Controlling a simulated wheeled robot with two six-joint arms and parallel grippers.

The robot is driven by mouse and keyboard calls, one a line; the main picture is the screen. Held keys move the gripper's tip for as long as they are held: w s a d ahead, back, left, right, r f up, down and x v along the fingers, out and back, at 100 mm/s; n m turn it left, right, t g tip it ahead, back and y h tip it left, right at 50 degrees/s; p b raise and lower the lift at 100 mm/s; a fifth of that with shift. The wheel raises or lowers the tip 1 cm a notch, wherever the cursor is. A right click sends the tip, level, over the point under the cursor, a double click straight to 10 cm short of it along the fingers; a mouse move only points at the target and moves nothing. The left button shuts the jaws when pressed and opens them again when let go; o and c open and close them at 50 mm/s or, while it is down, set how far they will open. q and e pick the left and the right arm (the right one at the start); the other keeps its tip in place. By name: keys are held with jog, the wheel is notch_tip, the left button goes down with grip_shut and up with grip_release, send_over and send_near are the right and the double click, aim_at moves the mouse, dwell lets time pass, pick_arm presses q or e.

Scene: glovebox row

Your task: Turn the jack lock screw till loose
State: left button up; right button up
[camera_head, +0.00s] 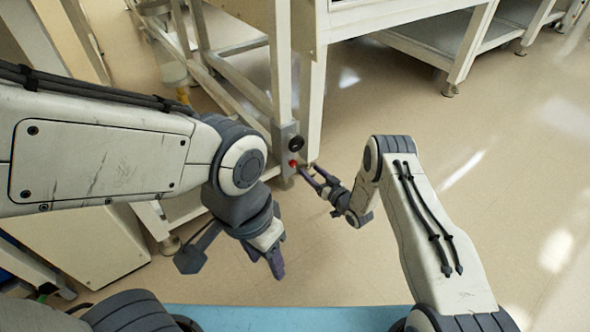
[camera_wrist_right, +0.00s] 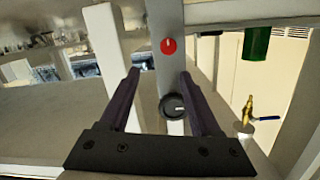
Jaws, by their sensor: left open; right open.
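A grey post plate (camera_head: 284,138) on the bench-frame leg carries a black round knob (camera_head: 296,143) and a red knob (camera_head: 293,163) below it. In the right wrist view the red knob (camera_wrist_right: 168,45), with a pale mark, appears above the black knob (camera_wrist_right: 173,105). Which one is the jack lock screw I cannot tell. My right gripper (camera_head: 311,174) is open, its purple fingers pointing at the plate near the red knob. In its wrist view the fingers (camera_wrist_right: 159,74) are apart, with the black knob between them and nothing gripped. My left gripper (camera_head: 275,265) is open and empty, pointing down, lower left of the plate.
The white bench frame (camera_head: 280,60) rises behind the plate. Open floor (camera_head: 400,110) lies to the right. A blue surface (camera_head: 290,318) is at the bottom. The wrist view shows a green object (camera_wrist_right: 256,42) and a brass valve with a blue handle (camera_wrist_right: 265,118) at right.

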aim_at(295, 165)
jog(key=shift+t+y, duration=0.4)
jog(key=shift+y, duration=0.3)
jog(key=w+a+f+b, duration=0.1)
jog(key=b, duration=0.1)
jog(key=w+a+f+b, duration=0.1)
jog(key=w+a+b, duration=0.1)
jog(key=w+a+f+b, duration=0.1)
jog(key=w+a+b, duration=0.1)
jog(key=shift+w+a+b, duration=0.1)
jog(key=shift+a+b, duration=0.1)
jog(key=shift+b, duration=0.1)
jog(key=shift+w+a+r, duration=0.2)
jog(key=shift+w+a, duration=0.1)
jog(key=shift+w, duration=0.1)
grip_shut()
